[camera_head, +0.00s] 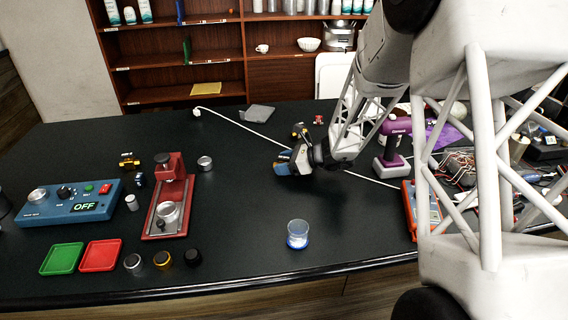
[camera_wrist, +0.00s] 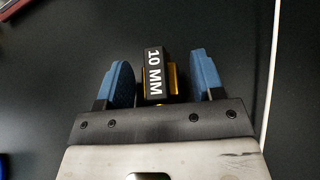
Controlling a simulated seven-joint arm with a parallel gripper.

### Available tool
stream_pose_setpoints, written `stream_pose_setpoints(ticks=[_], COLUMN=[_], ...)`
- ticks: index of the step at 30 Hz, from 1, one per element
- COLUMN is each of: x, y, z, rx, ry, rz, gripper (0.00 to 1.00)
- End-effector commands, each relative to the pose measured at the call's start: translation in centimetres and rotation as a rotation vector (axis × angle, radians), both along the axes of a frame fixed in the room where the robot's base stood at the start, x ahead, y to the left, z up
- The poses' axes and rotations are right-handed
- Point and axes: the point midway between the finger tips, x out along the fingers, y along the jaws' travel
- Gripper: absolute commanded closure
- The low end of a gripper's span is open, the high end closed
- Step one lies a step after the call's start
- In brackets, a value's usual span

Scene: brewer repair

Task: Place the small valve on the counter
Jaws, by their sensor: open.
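A small black-and-yellow part labelled "10 MM" (camera_wrist: 153,75), which looks like the small valve, is between my fingers in the wrist view. My gripper (camera_wrist: 160,85) is open, with a blue finger on each side and a gap showing beside the part. In the head view my gripper (camera_head: 284,165) is low over the middle of the counter (camera_head: 240,215), and its body mostly hides what is between its fingers. The part appears to rest on the counter, but the contact is hidden.
Another yellow-and-black part (camera_head: 299,130) lies behind my gripper, and a similar one (camera_head: 129,161) is at the left. A white cable (camera_head: 240,124) crosses the counter.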

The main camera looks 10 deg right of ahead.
Motion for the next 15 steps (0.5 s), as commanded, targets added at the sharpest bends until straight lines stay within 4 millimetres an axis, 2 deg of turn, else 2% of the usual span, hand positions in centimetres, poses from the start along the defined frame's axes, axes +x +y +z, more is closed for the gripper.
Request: stream_pose_setpoints(ticks=[5, 15], x=[-0.1, -1.3], y=[-0.4, -3.3], z=[0.4, 1.7], rx=[0.000, 0.000], ry=[-0.001, -0.002], rz=[-0.002, -0.002], gripper=[0.39, 0.39])
